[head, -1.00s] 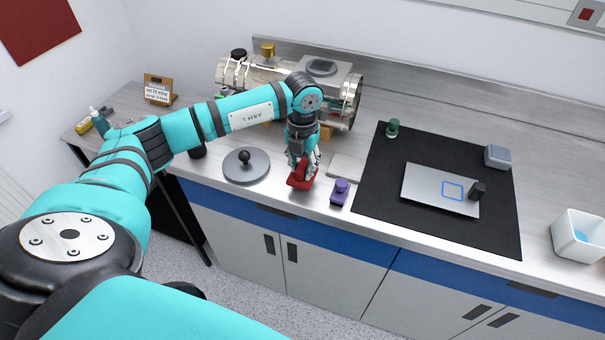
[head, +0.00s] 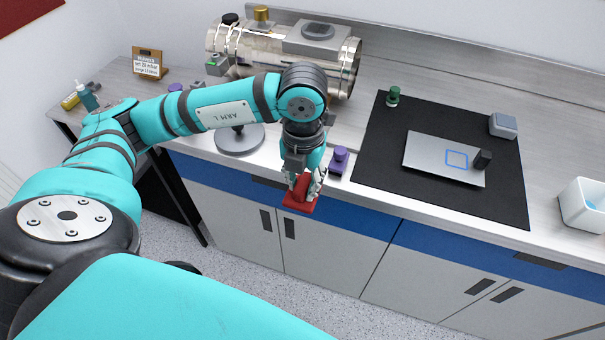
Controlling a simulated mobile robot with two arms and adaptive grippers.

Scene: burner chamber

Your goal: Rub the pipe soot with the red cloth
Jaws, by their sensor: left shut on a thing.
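My left gripper (head: 302,188) is shut on the red cloth (head: 300,205), which shows below and between its fingers. It holds the cloth at the counter's front edge, in front of the cabinet doors. A shiny metal pipe-like chamber (head: 283,57) lies along the back of the counter, behind my left arm. I cannot make out soot on it from here; my arm hides part of its lower side. My right gripper is not in view.
A purple-topped object (head: 339,160) stands just right of the gripper. A round grey base (head: 240,138) is to the left. A black mat (head: 370,165) holds a silver plate (head: 440,158) and a green knob (head: 393,96). A white bin (head: 583,207) is at the right.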

